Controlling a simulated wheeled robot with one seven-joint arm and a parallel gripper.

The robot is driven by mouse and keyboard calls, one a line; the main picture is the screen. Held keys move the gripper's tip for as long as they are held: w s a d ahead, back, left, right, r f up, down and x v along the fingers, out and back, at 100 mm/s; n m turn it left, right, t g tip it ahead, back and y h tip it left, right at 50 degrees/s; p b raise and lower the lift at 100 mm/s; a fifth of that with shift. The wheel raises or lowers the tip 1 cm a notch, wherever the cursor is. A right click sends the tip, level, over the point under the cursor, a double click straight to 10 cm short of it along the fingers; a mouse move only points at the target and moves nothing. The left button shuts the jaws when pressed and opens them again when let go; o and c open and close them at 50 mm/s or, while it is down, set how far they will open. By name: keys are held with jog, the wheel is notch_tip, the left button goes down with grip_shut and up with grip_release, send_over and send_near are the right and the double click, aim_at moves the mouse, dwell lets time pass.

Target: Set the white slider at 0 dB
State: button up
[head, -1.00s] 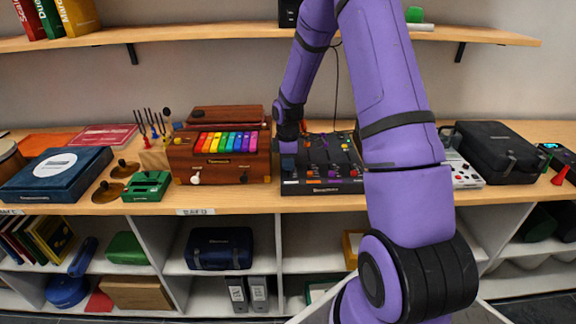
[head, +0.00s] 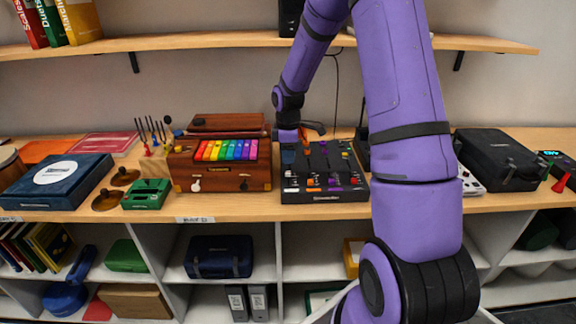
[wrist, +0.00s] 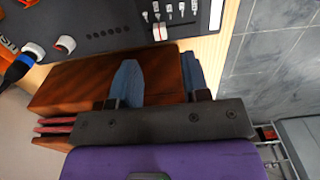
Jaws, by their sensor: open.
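The mixer (head: 322,196) is a dark panel with coloured slider caps on the table in the head view. In the wrist view, the mixer's dark panel (wrist: 110,22) fills the top. A white slider cap with a red line (wrist: 160,32) sits near its lower edge there. I cannot read the 0 dB mark. My gripper (head: 288,160) is over the mixer's left side in the head view. In the wrist view, my gripper's blue fingers (wrist: 157,78) are apart with nothing between them, below the white cap in the picture and not touching it.
A wooden box with rainbow keys (head: 222,178) stands close on the mixer's left; brown wood (wrist: 75,85) lies behind my fingers in the wrist view. A plug with a blue ring (wrist: 22,60) is at that view's left. A black case (head: 497,160) stands farther right.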

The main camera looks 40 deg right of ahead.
jog(key=shift+r, duration=2.2)
notch_tip(320, 180, up, 10)
jog(key=m+t, duration=0.1)
jog(key=m, duration=0.2)
send_over(288, 173)
jog(key=s+a, duration=0.5)
jog(key=s+a+r+m+t+h, duration=0.1)
jog(key=s+a+r+m, duration=0.1)
jog(key=s+a+r, duration=0.45)
jog(key=s+a+r+m+t, duration=0.1)
jog(key=s+a+r+m, duration=0.1)
jog(key=s, duration=0.7)
jog(key=s+a+r+m+t+y, duration=0.1)
jog(key=s+r+m, duration=0.3)
jog(key=s, duration=0.5)
jog(key=shift+s+a+r+t, duration=0.25)
jog(key=shift+a+t, duration=0.2)
jog(key=shift+t, duration=0.15)
